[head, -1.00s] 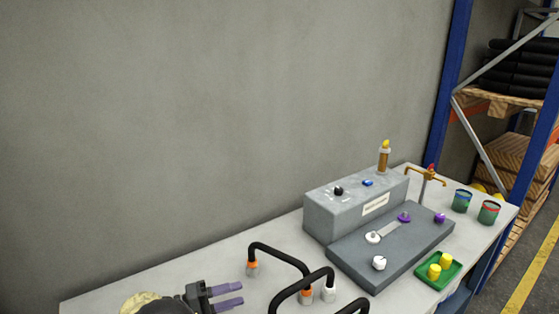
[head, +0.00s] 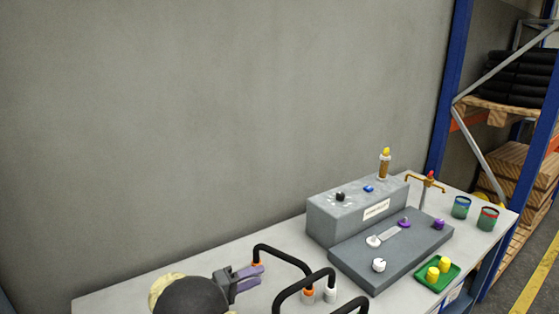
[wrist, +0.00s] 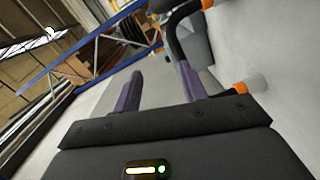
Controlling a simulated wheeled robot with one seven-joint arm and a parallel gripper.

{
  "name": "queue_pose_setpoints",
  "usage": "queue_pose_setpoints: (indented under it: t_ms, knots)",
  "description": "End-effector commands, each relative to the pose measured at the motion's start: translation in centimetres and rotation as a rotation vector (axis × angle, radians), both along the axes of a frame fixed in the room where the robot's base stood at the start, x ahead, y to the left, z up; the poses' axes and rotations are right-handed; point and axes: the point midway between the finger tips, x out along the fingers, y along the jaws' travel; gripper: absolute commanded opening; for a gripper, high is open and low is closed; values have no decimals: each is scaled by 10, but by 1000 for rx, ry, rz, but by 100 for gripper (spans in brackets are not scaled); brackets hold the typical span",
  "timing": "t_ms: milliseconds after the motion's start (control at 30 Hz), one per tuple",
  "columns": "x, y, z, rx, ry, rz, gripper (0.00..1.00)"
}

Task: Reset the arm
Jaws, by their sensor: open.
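My gripper (head: 250,278) is at the lower part of the head view, above the left part of the white table (head: 130,300). Its two purple fingers are apart with nothing between them; they also show in the wrist view (wrist: 160,88). In the head view the fingers overlap the left leg of a black curved tube (head: 285,252) with an orange end. In the wrist view this tube (wrist: 172,40) and its orange end (wrist: 228,90) are just right of the fingers. I cannot tell whether they touch.
Other black tubes (head: 310,276) stand right of my gripper. A grey stepped block (head: 345,262) carries knobs and a link. A green tray (head: 450,276) with yellow pieces, two cups (head: 487,218) and a brass stand (head: 424,190) are at the right. A wall (head: 220,120) rises behind.

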Motion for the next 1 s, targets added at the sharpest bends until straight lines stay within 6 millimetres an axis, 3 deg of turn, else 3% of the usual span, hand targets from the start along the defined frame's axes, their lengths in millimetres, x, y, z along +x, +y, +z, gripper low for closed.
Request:
queue_pose_setpoints:
  t_ms: [333,433,567,767,867,1000]
  knots:
    - [73,-56,47,327,-191,279,42]
    - [86,-71,59,484,-218,382,42]
    - [87,-88,69,695,-211,478,42]
    - [53,-118,73,1007,-109,522,42]
    - [19,-135,69,1145,-26,487,42]
    - [-44,-159,61,1299,115,377,42]
